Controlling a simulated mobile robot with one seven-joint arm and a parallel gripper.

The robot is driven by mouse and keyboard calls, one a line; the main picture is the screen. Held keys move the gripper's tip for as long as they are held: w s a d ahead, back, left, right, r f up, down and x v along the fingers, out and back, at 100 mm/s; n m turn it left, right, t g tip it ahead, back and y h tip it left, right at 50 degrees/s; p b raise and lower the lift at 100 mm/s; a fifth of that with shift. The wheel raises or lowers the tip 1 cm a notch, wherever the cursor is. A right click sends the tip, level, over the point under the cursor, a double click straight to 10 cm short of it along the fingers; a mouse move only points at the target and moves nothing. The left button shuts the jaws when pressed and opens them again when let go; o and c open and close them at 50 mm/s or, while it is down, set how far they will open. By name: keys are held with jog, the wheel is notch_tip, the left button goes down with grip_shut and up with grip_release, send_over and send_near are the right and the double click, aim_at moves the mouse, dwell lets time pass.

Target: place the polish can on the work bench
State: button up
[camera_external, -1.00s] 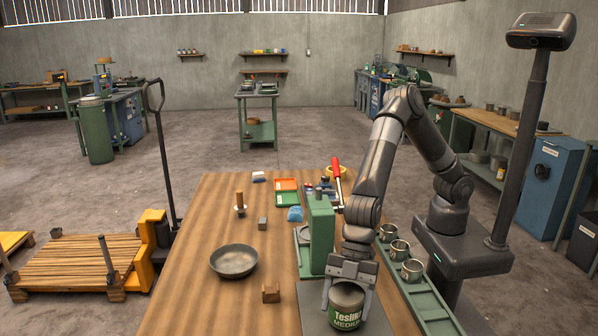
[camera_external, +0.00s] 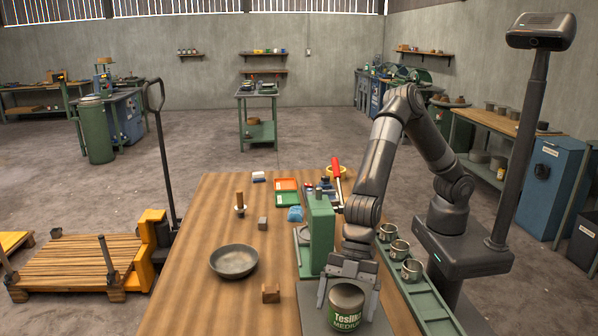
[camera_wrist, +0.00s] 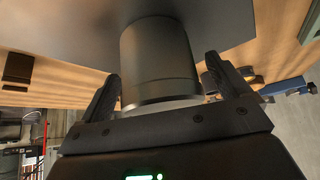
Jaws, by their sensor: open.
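The polish can (camera_external: 346,308) is green with a grey lid and the label "Tesilko MEDIUM". It stands upright on a dark grey mat (camera_external: 312,300) on the wooden work bench (camera_external: 200,290), near the front edge of the picture. My gripper (camera_external: 348,296) is open, with one finger on each side of the can and a gap to each. In the wrist view the can (camera_wrist: 158,60) sits between the two spread fingers of my gripper (camera_wrist: 160,90). The can's far side is hidden.
A green press (camera_external: 318,235) stands just behind the can. A metal bowl (camera_external: 234,261) and a small wooden block (camera_external: 271,293) lie to the left. A green rack (camera_external: 425,296) with metal cups runs along the right. The bench's left front is clear.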

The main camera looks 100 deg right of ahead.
jog(key=v, duration=1.1)
jog(key=shift+d+r, duration=0.2)
jog(key=shift+r, duration=0.05)
jog(key=s+d+r+m+t+h, duration=0.25)
jog(key=s+d+r, duration=0.25)
jog(key=d, duration=0.5)
jog(key=s+d+r+m+t+h, duration=0.1)
jog(key=s+d+r+h, duration=0.3)
jog(key=d, duration=0.7)
jog(key=s+d+f+m, duration=0.2)
jog(key=s+d+m, duration=0.7)
jog(key=s+d, duration=0.7)
jog(key=d+g, duration=0.1)
jog(key=d, duration=0.3)
jog(key=shift+y, duration=0.35)
